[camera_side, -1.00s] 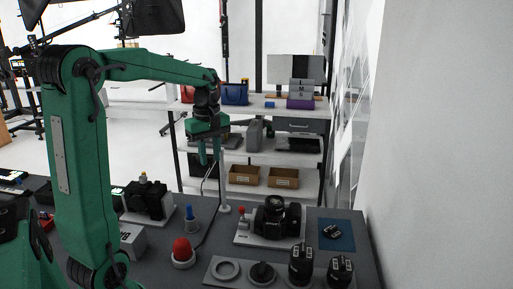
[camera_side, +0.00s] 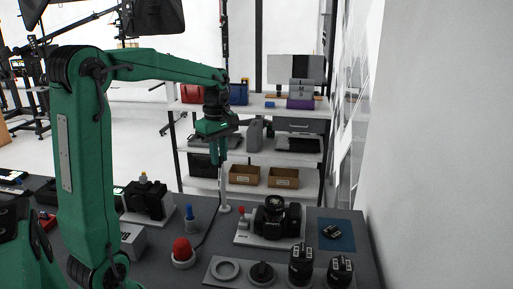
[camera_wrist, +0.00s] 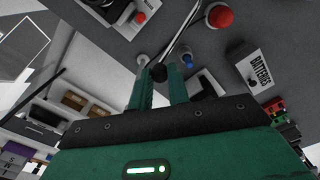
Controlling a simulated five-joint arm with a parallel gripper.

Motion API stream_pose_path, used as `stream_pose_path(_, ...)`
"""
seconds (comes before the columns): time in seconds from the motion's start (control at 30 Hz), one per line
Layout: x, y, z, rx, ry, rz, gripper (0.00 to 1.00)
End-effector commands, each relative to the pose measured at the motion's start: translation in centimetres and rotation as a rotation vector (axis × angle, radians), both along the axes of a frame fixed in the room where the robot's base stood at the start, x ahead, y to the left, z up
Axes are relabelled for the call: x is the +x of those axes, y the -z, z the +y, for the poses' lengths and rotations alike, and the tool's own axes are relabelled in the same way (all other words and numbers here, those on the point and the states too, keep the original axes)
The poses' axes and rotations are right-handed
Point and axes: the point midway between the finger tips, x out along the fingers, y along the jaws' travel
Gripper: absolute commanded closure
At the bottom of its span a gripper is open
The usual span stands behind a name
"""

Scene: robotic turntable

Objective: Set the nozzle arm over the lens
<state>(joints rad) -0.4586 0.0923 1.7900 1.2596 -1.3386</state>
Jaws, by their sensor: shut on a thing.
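My gripper (camera_side: 219,158) points down above the bench, by the white post (camera_side: 225,196) of the nozzle arm. In the wrist view its green fingers (camera_wrist: 157,84) are shut on a black knob (camera_wrist: 158,72) of the nozzle arm. A thin rod (camera_wrist: 181,35) runs from near the knob toward the top of that view. The black camera with its lens facing up (camera_side: 274,207) sits on a grey plate right of the post. Part of it shows at the top left of the wrist view (camera_wrist: 115,9). In the side view my fingers largely hide the nozzle arm; I cannot tell where its tip is.
A red dome button (camera_side: 182,249) and a blue-topped peg (camera_side: 190,214) stand left of the camera. A holder tray (camera_side: 240,280) with lenses is in front. A blue mat (camera_side: 337,234) lies at the right. A batteries box (camera_wrist: 257,71) is near.

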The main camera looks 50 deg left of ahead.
Motion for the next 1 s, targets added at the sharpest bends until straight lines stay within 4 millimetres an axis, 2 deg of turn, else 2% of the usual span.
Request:
stream_pose_path(0.5,4.7,-0.1,-1.6,0.0,-0.427,-0.001,1.0)
stream_pose_path(1.0,8.7,-0.1,-1.2,0.0,-0.797,-0.002,1.0)
